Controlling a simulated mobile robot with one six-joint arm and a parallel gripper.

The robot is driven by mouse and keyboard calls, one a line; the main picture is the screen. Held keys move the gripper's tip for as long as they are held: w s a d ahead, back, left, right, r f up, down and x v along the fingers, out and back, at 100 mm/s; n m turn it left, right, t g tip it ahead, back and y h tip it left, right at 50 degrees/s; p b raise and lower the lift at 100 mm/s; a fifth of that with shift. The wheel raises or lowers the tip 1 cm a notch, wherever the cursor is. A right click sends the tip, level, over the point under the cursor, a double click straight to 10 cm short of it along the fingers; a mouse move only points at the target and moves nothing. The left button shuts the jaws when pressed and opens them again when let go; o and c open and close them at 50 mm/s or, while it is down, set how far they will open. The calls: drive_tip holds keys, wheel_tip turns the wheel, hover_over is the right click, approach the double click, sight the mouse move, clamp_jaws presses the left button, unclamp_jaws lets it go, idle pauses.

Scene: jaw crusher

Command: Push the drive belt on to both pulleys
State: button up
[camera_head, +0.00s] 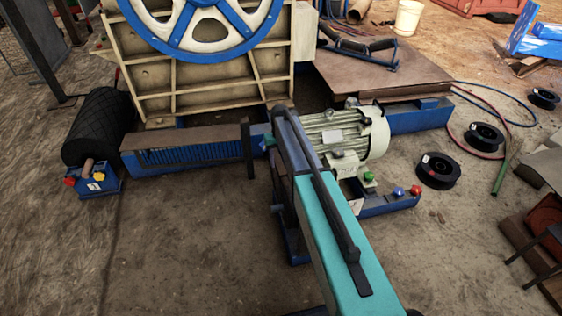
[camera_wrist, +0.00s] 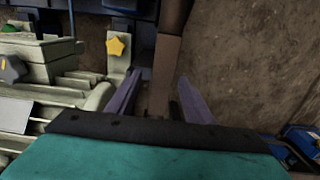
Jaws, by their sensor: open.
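A big blue-rimmed wheel with pale spokes (camera_head: 200,52) stands on the crusher's cream ribbed side, cut by the top edge of the head view. It looks like the large pulley. The cream finned motor (camera_head: 345,128) is just right of my arm's end; its own pulley is not visible, possibly hidden by my arm. I cannot make out the drive belt with certainty in either view. My gripper (camera_wrist: 160,88) shows two purple fingers, apart, with nothing visible held between them. A brown strip (camera_wrist: 167,62) shows beyond them. The motor's fins (camera_wrist: 60,95) are at left in the wrist view.
A brown plank on a blue frame (camera_head: 185,138) lies left of my arm. Cable spools (camera_head: 437,170) and hoses lie at right. The ground at front left is clear.

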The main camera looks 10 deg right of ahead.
sight(281, 164)
wheel_tip(281, 164, up, 13)
drive_tip(key=p, duration=0.2)
drive_tip(key=shift+r, duration=0.15)
idle(0.7)
drive_tip(key=s+f, duration=0.2)
drive_tip(key=s, duration=0.2)
drive_tip(key=s+a+f, duration=0.1)
drive_tip(key=s+f, duration=0.2)
drive_tip(key=s, duration=0.2)
drive_tip(key=s+a+f, duration=0.1)
drive_tip(key=s+f, duration=0.1)
drive_tip(key=s, duration=0.3)
drive_tip(key=shift+a+f, duration=0.15)
drive_tip(key=shift+f, duration=0.05)
drive_tip(key=s+f+g+p, duration=0.1)
drive_tip(key=s+p, duration=0.4)
drive_tip(key=s, duration=0.8)
drive_tip(key=s+a+f+g+p, duration=0.1)
drive_tip(key=s+f+p, duration=0.3)
drive_tip(key=s, duration=1)
drive_tip(key=s+f+g+p, duration=0.3)
drive_tip(key=s+p, duration=0.3)
drive_tip(key=s, duration=0.8)
drive_tip(key=shift+a, duration=0.4)
drive_tip(key=shift+w, duration=0.1)
